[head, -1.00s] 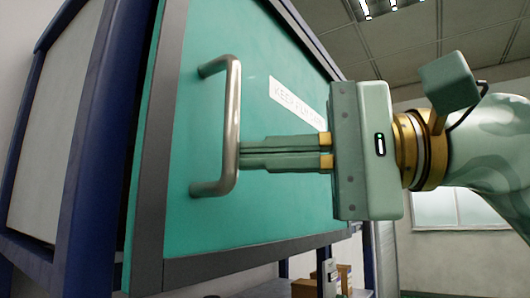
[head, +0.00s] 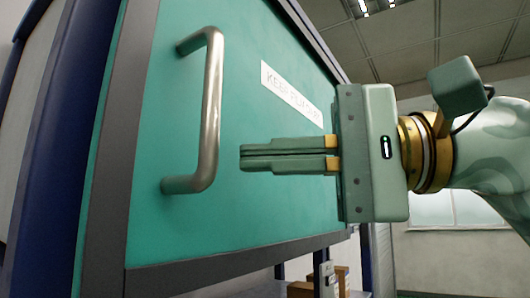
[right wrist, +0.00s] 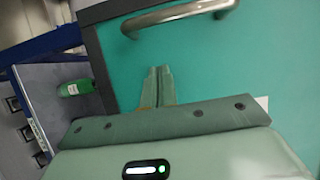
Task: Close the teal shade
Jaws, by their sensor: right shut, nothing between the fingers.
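The teal shade (head: 230,225) is a flat teal panel with a grey frame, a metal bar handle (head: 211,110) and a white label. It fills the left and middle of the head view. In the right wrist view the shade (right wrist: 225,75) and its handle (right wrist: 180,14) also show. My right gripper (head: 241,158) is shut and empty. Its fingertips are in front of the panel, just right of the handle in the head view and apart from it. Whether the fingers touch the panel, I cannot tell. My left gripper is not in view.
The shade is on a cabinet with a dark blue post (head: 50,170) at the left. Cardboard boxes (head: 300,289) sit below right. In the right wrist view a green bottle (right wrist: 75,88) lies by the blue structure at the left.

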